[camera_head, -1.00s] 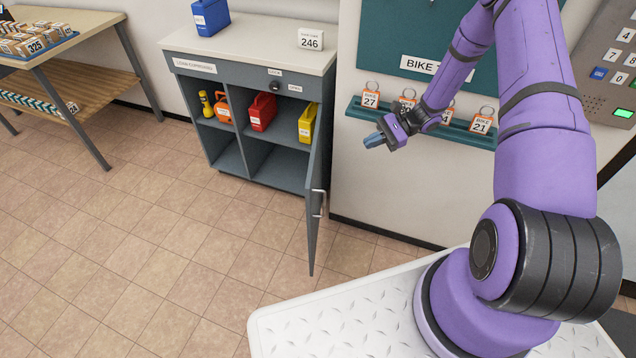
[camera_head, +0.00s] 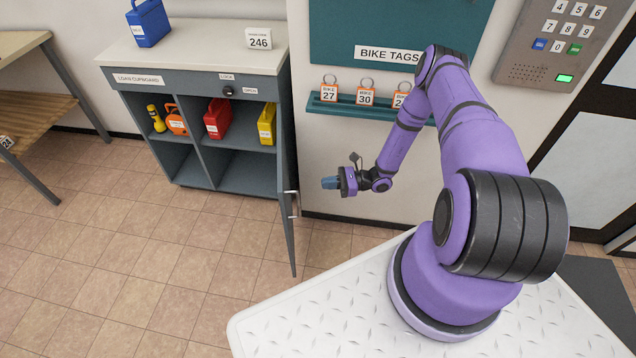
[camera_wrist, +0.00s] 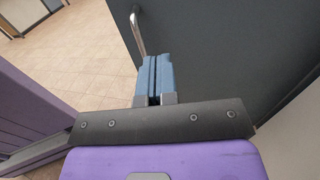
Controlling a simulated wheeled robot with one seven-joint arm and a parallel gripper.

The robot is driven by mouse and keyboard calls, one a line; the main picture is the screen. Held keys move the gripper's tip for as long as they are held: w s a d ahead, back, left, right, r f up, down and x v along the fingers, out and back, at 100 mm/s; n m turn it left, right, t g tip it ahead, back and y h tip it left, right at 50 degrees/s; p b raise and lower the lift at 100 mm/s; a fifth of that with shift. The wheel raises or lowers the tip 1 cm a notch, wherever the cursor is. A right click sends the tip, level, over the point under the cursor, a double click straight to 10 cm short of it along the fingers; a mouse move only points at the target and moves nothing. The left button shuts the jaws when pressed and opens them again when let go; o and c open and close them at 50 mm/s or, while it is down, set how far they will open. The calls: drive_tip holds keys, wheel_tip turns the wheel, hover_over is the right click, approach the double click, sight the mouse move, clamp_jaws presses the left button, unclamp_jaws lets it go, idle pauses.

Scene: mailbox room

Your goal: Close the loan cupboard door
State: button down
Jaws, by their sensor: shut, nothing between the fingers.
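The loan cupboard (camera_head: 190,85) is grey with a pale top and stands against the wall at the left. Its door (camera_head: 287,200) is hinged at the right side and stands wide open, swung out towards me. A silver bar handle (camera_head: 293,205) sits near its free edge. My gripper (camera_head: 330,183) is shut and empty, to the right of the door and apart from it in the head view. In the wrist view the blue fingers (camera_wrist: 155,78) are together in front of the dark door face (camera_wrist: 225,60), with the handle (camera_wrist: 137,33) just beyond to the left.
Inside the cupboard are a red case (camera_head: 217,118), a yellow case (camera_head: 267,124), an orange item (camera_head: 175,120) and a yellow torch (camera_head: 156,118). A tag ledge (camera_head: 335,109) is on the wall above my gripper. The floor before the cupboard is clear.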

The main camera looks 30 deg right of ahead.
drive_tip(key=x, duration=1.2)
drive_tip(key=shift+a, duration=0.15)
